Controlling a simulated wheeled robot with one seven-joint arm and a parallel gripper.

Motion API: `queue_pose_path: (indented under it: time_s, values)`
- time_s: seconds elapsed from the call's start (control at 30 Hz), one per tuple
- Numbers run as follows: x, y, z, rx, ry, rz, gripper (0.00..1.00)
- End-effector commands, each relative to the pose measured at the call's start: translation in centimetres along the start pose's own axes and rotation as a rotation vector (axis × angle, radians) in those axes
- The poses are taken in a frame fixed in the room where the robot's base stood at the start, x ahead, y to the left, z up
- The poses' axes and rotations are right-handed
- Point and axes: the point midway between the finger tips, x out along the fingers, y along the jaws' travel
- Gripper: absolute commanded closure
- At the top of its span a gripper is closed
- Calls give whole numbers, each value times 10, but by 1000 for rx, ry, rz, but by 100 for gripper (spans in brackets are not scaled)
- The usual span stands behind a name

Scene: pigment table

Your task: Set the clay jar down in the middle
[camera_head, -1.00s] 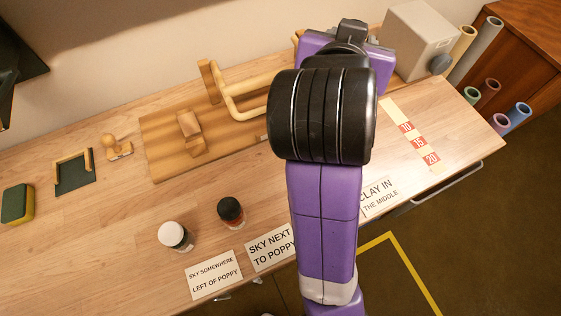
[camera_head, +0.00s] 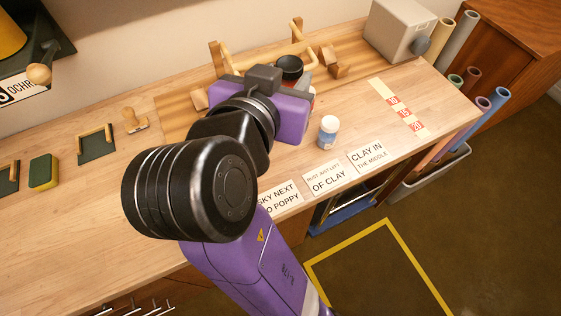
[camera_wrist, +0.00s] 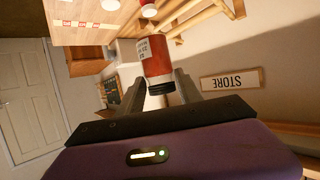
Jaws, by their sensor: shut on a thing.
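My gripper (camera_wrist: 160,84) is shut on a red-brown jar (camera_wrist: 156,58) with a white label and a black cap; the label's text is too small to read. In the head view the jar's dark lid (camera_head: 290,67) shows just beyond my purple wrist, which hides most of the jar and the fingers. The jar seems raised near the wooden rack. The card reading "CLAY IN THE MIDDLE" (camera_head: 367,156) lies at the table's front edge, right of my gripper. The table (camera_head: 350,105) is bare behind that card.
A white-lidded jar with blue (camera_head: 328,132) stands left of the clay card, behind the "RUST JUST LEFT OF CLAY" card (camera_head: 327,178). A numbered strip (camera_head: 399,106) lies to the right. A grey box (camera_head: 398,30) stands at the back. My arm hides the table's middle left.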

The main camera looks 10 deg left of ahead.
Motion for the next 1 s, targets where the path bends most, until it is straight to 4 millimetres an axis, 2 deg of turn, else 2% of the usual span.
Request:
queue_pose_path:
  time_s: [0.17, 0.6, 1.0]
  values:
    - [11, 1, 29, -6, -5, 7, 100]
    - [50, 1, 123, -5, -3, 4, 100]
    - [67, 1, 163, -3, -3, 4, 100]
